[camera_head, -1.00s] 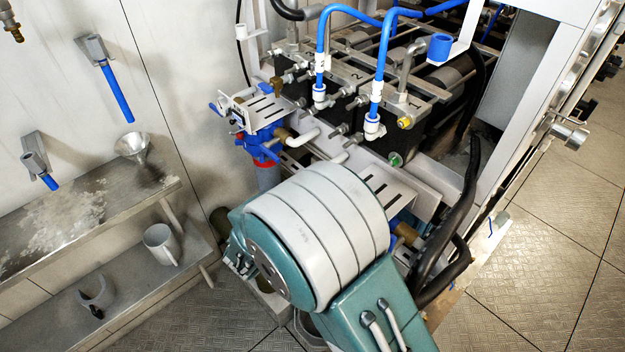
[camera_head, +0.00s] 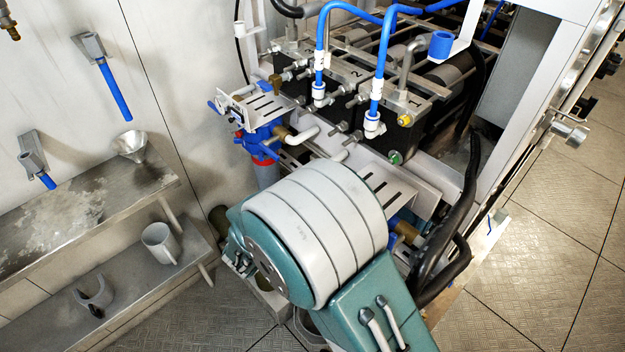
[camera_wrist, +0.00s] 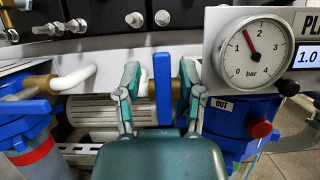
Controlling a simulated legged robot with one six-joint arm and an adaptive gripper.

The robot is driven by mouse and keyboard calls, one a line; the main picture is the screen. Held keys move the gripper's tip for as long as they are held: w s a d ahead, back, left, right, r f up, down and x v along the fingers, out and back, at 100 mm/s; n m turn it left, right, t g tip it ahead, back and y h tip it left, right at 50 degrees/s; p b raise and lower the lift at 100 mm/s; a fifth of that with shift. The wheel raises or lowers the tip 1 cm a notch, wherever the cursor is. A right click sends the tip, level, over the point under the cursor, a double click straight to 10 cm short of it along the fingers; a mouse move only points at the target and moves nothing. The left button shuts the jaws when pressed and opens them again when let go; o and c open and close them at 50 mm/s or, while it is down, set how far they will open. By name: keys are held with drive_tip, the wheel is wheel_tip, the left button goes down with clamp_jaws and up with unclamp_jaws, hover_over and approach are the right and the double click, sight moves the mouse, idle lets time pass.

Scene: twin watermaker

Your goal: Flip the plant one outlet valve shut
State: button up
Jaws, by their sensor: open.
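A blue valve handle (camera_wrist: 163,88) stands upright in the middle of the wrist view, in front of a pipe with a brass fitting (camera_wrist: 183,84). My gripper (camera_wrist: 160,82) is open, with one teal finger to the left of the handle and one to the right. Gaps show between the handle and both fingers. A blue housing (camera_wrist: 238,120) with an OUT label is to the right. In the head view my arm hides the gripper and this handle.
A pressure gauge (camera_wrist: 254,52) and a panel with a partly cut-off name are close on the right. A red knob (camera_wrist: 260,129) and a black knob (camera_wrist: 288,88) stick out there. Another blue filter housing (camera_wrist: 25,130) is at left. Black hoses (camera_head: 455,235) run beside my arm.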

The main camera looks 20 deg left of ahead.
drive_tip(key=shift+s, duration=0.1)
drive_tip(key=v, duration=0.8)
drive_tip(key=shift+f, duration=0.15)
